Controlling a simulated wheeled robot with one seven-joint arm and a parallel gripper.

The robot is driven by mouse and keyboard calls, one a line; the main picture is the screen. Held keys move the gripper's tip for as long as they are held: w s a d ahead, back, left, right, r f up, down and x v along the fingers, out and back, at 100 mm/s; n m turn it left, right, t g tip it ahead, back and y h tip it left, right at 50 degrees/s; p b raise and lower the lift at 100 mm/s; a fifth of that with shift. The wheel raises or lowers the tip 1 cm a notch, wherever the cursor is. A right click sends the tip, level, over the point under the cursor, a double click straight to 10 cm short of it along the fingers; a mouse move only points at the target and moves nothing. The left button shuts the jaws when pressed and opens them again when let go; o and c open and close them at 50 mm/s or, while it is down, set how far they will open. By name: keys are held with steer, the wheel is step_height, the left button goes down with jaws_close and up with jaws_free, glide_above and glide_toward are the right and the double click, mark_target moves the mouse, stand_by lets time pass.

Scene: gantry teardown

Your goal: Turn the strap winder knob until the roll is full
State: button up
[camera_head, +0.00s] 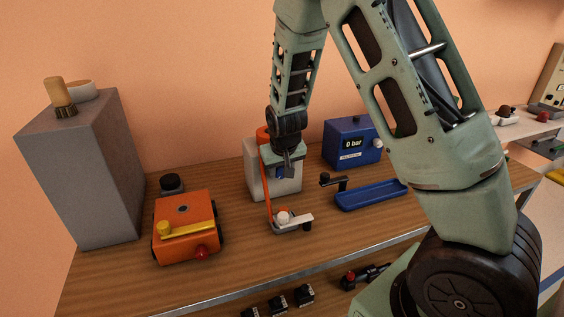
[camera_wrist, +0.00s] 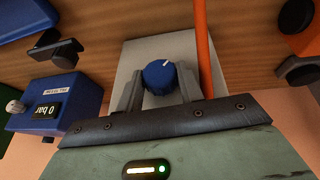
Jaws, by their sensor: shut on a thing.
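The strap winder is a pale grey box (camera_head: 259,185) on the wooden bench in the head view; it also shows in the wrist view (camera_wrist: 146,54). Its blue knob (camera_wrist: 160,76) has a white mark pointing up and right in the wrist view. My gripper (camera_wrist: 159,88) is shut on the knob, one finger on each side. In the head view my gripper (camera_head: 287,165) is in front of the box and hides most of the knob. An orange strap (camera_head: 267,195) runs from an orange roll (camera_head: 264,133) at the box's top down to the bench. How full the roll is cannot be told.
A small crank fitting (camera_head: 289,220) sits at the strap's lower end. A blue gauge box reading 0 bar (camera_head: 352,143) and a blue tray (camera_head: 372,195) are at right.

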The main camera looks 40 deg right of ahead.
steer(key=shift+a+r+h+p, duration=0.2)
steer(key=shift+h+p, duration=0.7)
steer(key=shift+p, duration=0.4)
steer(key=shift+w+a+f+n+g+h+p, duration=0.15)
steer(key=shift+n+g+h+p, duration=0.35)
steer(key=shift+h+p, duration=0.6)
steer(key=h, duration=0.3)
steer(key=shift+a+f+n, duration=0.15)
steer(key=shift+f+n, duration=0.25)
steer(key=h+b, duration=0.2)
steer(key=n+h+b, duration=0.1)
steer(key=h+b, duration=0.1)
steer(key=shift+a+f+g, duration=0.15)
steer(key=shift+f+g, duration=0.25)
steer(key=n+h+b, duration=0.1)
steer(key=h+b, duration=0.2)
steer(key=shift+h, duration=0.4)
steer(key=o, duration=1)
